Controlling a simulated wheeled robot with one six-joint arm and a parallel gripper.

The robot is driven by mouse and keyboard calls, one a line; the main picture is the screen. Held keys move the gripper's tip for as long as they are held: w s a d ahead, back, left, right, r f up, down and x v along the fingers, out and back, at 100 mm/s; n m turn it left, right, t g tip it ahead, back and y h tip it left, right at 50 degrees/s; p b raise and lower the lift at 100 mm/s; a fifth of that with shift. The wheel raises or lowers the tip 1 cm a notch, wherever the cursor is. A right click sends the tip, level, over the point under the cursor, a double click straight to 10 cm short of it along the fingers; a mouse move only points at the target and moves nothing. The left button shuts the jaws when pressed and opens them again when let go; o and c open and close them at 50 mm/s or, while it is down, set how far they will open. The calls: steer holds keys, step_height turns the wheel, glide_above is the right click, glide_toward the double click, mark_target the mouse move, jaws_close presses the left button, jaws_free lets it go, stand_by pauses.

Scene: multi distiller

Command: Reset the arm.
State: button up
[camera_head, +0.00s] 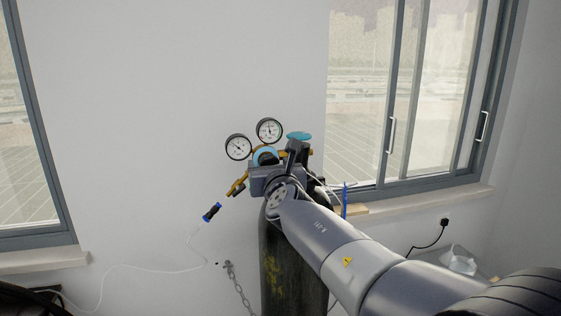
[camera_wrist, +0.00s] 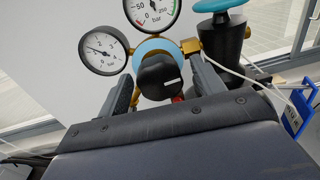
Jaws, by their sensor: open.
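My arm reaches from the lower right of the head view to a gas regulator on a dark cylinder (camera_head: 283,262). The regulator has two round white gauges (camera_head: 238,147) and a light-blue ring (camera_head: 265,155). In the wrist view my gripper (camera_wrist: 163,80) is open, with one dark finger on each side of the black regulator knob (camera_wrist: 160,78). I cannot tell whether the fingers touch the knob. The gauges (camera_wrist: 102,50) rise beyond it. A turquoise valve handwheel (camera_head: 299,135) tops the cylinder. In the head view my fingertips are mostly hidden.
A chain (camera_head: 236,285) hangs on the wall left of the cylinder. A blue-and-black handle (camera_head: 212,212) with a thin white cord hangs nearby. Windows and sills flank the wall. Bare wall lies left of the regulator.

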steer(key=shift+r+n+p, duration=0.1)
steer(key=shift+n+p, duration=0.65)
steer(key=shift+n, duration=0.35)
steer(key=s+d+f+m+b, duration=0.1)
steer(key=s+d, duration=0.2)
steer(key=s, duration=0.8)
steer(key=shift+s, duration=0.15)
